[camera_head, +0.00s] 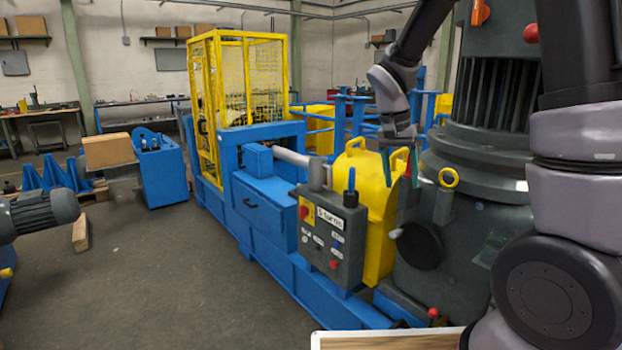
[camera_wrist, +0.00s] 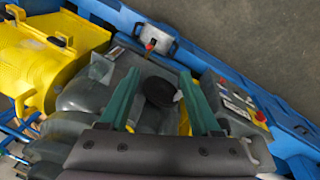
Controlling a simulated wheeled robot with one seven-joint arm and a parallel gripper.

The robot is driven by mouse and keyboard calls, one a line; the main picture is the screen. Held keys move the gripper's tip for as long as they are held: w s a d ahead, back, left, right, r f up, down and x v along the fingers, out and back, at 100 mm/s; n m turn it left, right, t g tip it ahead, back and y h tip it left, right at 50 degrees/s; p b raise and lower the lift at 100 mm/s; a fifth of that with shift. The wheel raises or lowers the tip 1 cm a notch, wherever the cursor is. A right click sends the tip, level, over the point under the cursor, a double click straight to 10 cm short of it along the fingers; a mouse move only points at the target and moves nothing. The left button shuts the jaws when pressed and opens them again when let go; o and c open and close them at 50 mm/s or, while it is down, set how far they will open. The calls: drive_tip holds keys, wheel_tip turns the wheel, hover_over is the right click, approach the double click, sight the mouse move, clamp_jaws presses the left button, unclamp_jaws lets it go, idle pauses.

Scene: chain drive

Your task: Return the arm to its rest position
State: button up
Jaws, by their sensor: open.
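My gripper (camera_head: 400,168) hangs in the upper right of the head view, fingers pointing down, in front of the yellow guard (camera_head: 375,205) and left of the large grey machine (camera_head: 470,170). In the wrist view my gripper (camera_wrist: 159,80) shows two teal fingers spread apart with nothing held between them. A round black knob (camera_wrist: 160,92) on the grey machine shows behind the gap. Whether the fingers touch the machine is not clear, but I see no contact.
A grey control box (camera_head: 332,237) with buttons stands left of the yellow guard. A yellow mesh cage (camera_head: 250,80) rises behind on the blue machine frame (camera_head: 262,215). A grey motor (camera_head: 42,212) is at far left. The floor (camera_head: 150,280) at left is mostly clear.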

drive_tip(key=s+d+r+n+t+y, duration=0.1)
drive_tip(key=s+d+r+t+y, duration=0.2)
drive_tip(key=s+r+t, duration=0.4)
drive_tip(key=s+r+y, duration=0.1)
drive_tip(key=s+r, duration=0.7)
drive_tip(key=r, duration=0.1)
drive_tip(key=shift+s+d+r+n, duration=0.15)
drive_tip(key=shift+s+r+n, duration=0.1)
drive_tip(key=shift+r+n, duration=0.15)
